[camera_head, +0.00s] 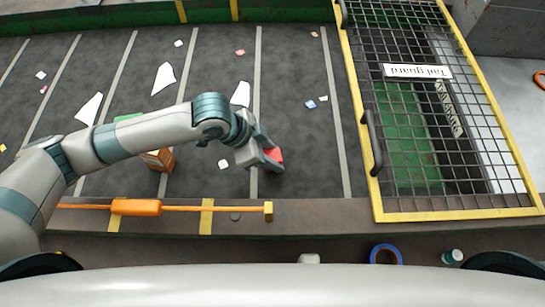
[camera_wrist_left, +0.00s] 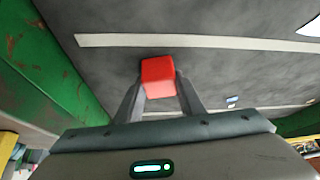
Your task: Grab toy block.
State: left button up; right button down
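The toy block is a small red cube; in the head view a red part of it (camera_head: 274,155) shows between the fingers of my left gripper (camera_head: 270,158), over the dark belt (camera_head: 310,150). In the left wrist view the red block (camera_wrist_left: 158,77) sits between the two fingertips of the left gripper (camera_wrist_left: 159,85). Both fingers appear to touch its sides, so the gripper looks shut on it. The block is at or just above the belt; the exact height is hard to tell. My right gripper is not in view.
An orange-brown box (camera_head: 158,160) lies on the belt behind my left arm, with white scraps (camera_head: 163,78) scattered around. An orange bar (camera_head: 136,207) runs along the near edge. A yellow-framed mesh guard (camera_head: 440,110) stands right. Blue tape (camera_head: 386,254) lies in front.

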aim_at(273, 155)
pick_arm(q)
jog(key=shift+r, duration=0.15)
notch_tip(273, 155, up, 10)
jog(key=shift+f+b, duration=0.1)
jog(key=shift+b, duration=0.95)
